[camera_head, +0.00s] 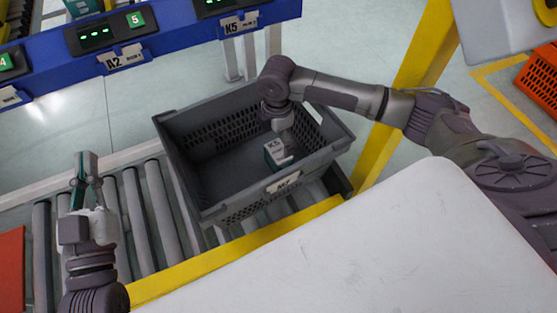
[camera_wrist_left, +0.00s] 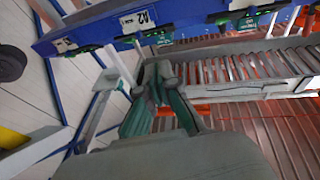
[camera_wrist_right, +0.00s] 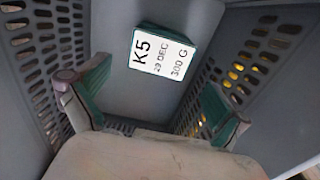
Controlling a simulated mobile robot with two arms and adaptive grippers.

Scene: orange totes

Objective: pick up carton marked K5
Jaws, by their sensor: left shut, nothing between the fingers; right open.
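The carton marked K5 (camera_head: 275,152) is small, white and green, and lies in the grey tote (camera_head: 184,165) near its right side. The right wrist view shows its white label (camera_wrist_right: 161,54) reading K5, on the tote floor beyond my fingers. My right gripper (camera_wrist_right: 155,100) is open and empty inside the tote, with green-padded fingers apart on either side below the carton. In the head view the right arm partly covers the carton and that gripper's fingertips. My left gripper (camera_head: 87,158) is shut and empty, above the rollers left of the tote; it also shows in the left wrist view (camera_wrist_left: 160,80).
The tote stands on a roller conveyor (camera_head: 130,215) with a yellow front edge. A blue rail (camera_head: 170,35) with labels and green displays runs behind. A yellow post (camera_head: 415,75) stands right of the tote, and an orange tote (camera_head: 540,75) is at far right.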

